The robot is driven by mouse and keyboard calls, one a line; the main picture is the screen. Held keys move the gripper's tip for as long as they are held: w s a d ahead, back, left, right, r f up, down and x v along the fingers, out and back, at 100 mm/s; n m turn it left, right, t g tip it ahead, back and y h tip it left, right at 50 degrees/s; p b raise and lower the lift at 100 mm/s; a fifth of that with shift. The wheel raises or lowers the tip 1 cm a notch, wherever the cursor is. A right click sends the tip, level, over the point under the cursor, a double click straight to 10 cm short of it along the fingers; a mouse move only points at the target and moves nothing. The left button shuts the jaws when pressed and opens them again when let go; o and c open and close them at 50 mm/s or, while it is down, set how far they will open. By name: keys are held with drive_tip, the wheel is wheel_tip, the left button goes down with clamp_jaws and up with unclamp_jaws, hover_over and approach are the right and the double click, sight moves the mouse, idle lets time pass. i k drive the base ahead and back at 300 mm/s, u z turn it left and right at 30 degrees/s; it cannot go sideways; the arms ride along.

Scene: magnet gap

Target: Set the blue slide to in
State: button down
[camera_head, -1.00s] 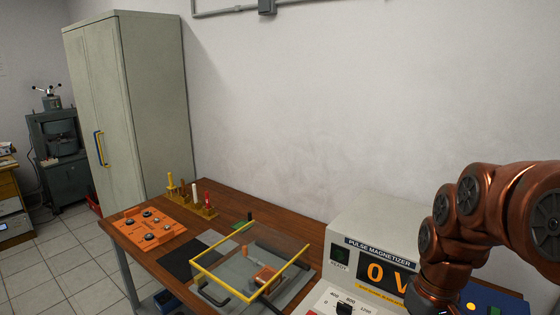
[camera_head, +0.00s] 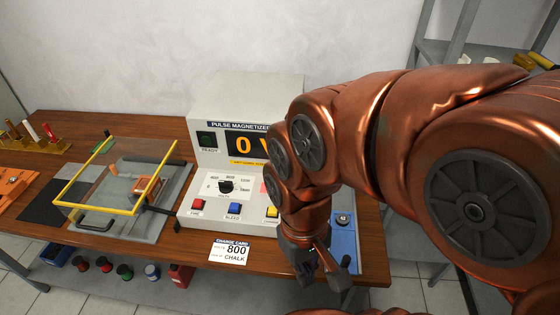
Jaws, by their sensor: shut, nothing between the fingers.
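No slide can be made out clearly. A blue panel (camera_head: 343,238) with a small round dial lies at the right end of the bench, partly hidden by my arm and gripper. My gripper (camera_head: 322,281) points down at the bench's front right, in front of the panel's left side in the picture. It is shut and empty. The pulse magnetizer (camera_head: 222,142) stands left of my arm. Its sloped front carries a black knob, a red, a blue (camera_head: 234,208) and a yellow button.
A charge card (camera_head: 230,251) reading 800 and CHALK lies at the bench's front edge. A yellow-framed clear guard (camera_head: 94,203) stands over a grey fixture at left. Colored items sit on a lower shelf. A grey rack (camera_head: 432,55) stands behind my arm.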

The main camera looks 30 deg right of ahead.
sight(343, 247)
drive_tip(key=z, duration=2.85)
drive_tip(key=k, duration=1.55)
drive_tip(key=u, duration=1.2)
drive_tip(key=i, duration=0.55)
drive_tip(key=u, duration=0.05)
